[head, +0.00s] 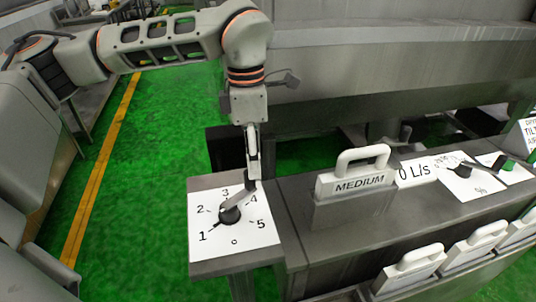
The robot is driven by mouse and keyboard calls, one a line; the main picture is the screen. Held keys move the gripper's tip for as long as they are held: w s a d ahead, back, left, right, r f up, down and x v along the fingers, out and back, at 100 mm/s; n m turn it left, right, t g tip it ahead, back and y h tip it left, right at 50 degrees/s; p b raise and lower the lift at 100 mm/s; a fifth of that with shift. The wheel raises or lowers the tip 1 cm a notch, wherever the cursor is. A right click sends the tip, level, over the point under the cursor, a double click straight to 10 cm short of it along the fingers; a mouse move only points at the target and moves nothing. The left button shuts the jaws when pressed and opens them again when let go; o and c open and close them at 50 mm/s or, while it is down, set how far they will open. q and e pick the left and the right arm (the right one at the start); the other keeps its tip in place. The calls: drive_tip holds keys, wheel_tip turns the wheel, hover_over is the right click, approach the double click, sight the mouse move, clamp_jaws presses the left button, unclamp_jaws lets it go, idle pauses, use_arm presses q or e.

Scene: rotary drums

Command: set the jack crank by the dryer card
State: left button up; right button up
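The jack crank (231,213) stands on a white dial plate (204,208) marked 1 to 5, with a further mark at the bottom. Its grey arm slants from the dark hub up and right, between 3 and 4. A black pointer runs from the hub toward 1. My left gripper (253,168) points down at the outer end of the crank arm, seen edge-on. I cannot tell whether it grips the handle. A white card (529,131), cut off at the right edge, has a partly readable "TILT" line; I cannot tell whether it is the dryer card.
A grey block with a white handle and "MEDIUM" label (360,184) stands on the counter (295,205). Right of it are a "0 L/s" plate (413,172) and a dial with a black knob (463,170). Several handled blocks (410,268) line the lower front. Green floor lies left.

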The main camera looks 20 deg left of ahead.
sight(238, 195)
use_arm(q)
drive_tip(key=shift+w+a+r+y, duration=0.3)
drive_tip(key=shift+w+a+r, duration=0.2)
drive_tip(key=shift+w+a, duration=0.35)
drive_tip(key=f, duration=0.7)
drive_tip(key=shift+s+f, duration=0.2)
drive_tip(key=shift+f, duration=0.05)
clamp_jaws()
